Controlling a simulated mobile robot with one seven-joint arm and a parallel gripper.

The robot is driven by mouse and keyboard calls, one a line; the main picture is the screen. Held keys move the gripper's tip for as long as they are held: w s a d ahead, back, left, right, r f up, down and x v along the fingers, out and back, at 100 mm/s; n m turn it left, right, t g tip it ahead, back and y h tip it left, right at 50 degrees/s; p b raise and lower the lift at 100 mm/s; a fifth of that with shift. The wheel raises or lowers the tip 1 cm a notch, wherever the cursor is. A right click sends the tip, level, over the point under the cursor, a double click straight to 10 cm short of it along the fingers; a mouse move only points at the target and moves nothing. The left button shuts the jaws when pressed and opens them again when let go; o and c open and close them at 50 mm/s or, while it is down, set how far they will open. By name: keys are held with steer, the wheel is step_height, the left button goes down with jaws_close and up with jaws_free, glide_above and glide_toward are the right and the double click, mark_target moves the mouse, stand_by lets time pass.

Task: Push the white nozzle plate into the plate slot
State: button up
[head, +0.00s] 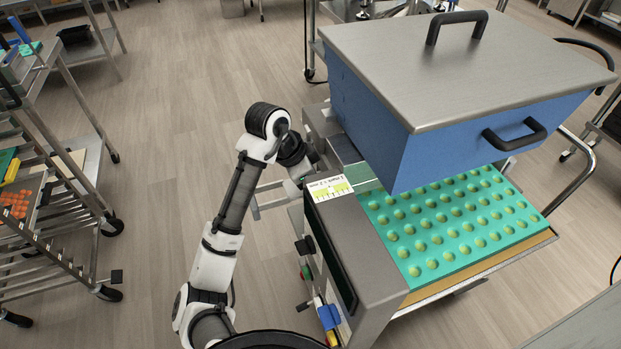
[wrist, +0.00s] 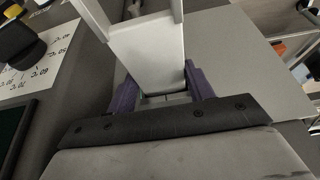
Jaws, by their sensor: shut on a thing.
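The white nozzle plate (wrist: 148,45) shows in the wrist view as a pale flat piece running up from between my fingers. My gripper (wrist: 158,82) has its two purple fingers on either side of the plate's near end and is shut on it. In the head view my arm reaches to the back left side of the depositor, where the gripper is small and partly hidden. I cannot make out the plate there. The plate slot cannot be told apart in either view, nor how far the plate sits in it.
The depositor's blue hopper (head: 375,125) with its steel lid (head: 465,65) overhangs a teal mould tray (head: 455,225). A printed card (head: 330,188) lies on the machine's near left top. A wheeled rack (head: 50,230) stands at left. Open floor (head: 180,120) lies between.

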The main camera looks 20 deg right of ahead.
steer(key=shift+d+r, duration=0.1)
steer(key=shift+d, duration=0.25)
steer(key=shift+a, duration=0.35)
steer(key=shift+a, duration=0.4)
steer(key=a, duration=1.6)
stand_by(1.3)
steer(key=shift+w, duration=0.1)
stand_by(0.5)
steer(key=shift+d, duration=0.15)
steer(key=shift+d, duration=8.5)
